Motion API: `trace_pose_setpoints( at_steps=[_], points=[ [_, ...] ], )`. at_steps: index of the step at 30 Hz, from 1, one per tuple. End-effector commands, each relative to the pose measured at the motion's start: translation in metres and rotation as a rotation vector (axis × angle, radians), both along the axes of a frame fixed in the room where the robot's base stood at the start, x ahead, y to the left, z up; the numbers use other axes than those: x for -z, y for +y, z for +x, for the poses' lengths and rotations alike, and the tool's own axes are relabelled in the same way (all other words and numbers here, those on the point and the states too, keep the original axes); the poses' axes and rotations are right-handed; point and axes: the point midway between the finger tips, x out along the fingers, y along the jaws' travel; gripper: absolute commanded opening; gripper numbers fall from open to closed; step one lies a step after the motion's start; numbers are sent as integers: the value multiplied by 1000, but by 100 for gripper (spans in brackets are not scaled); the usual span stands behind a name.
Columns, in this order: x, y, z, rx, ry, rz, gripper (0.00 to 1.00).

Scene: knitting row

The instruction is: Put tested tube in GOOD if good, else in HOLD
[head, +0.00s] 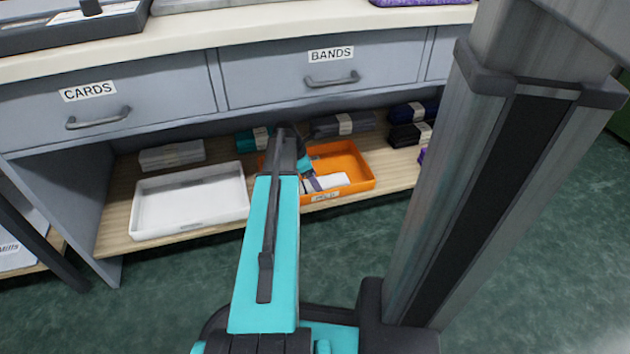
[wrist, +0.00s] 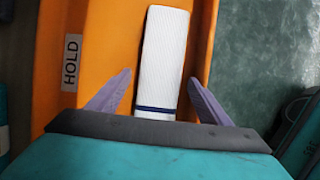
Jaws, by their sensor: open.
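The tube is a white ribbed knitted piece with a dark blue stripe near its end. In the wrist view the tube (wrist: 165,50) lies in the orange tray (wrist: 100,50), whose label reads HOLD. In the head view the tube (head: 330,181) shows in the front part of the orange tray (head: 352,160). My gripper (wrist: 160,78) is open, its purple fingers on either side of the tube, apart from it. In the head view my gripper (head: 313,182) is partly hidden by my arm. An empty white tray (head: 190,197) stands to the left; its label is unreadable.
Both trays sit on a wooden shelf (head: 118,218) under drawers marked CARDS (head: 88,92) and BANDS (head: 331,54). Folded grey (head: 172,155), teal and dark knits lie behind the trays. The drawer fronts overhang the shelf. Green floor is open in front.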

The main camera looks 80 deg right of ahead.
Motion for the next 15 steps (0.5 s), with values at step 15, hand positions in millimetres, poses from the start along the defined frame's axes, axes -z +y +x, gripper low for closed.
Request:
trace_pose_setpoints(
  at_steps=[15],
  points=[
    [-57,9,20,-1,0,0,72]
  ],
)
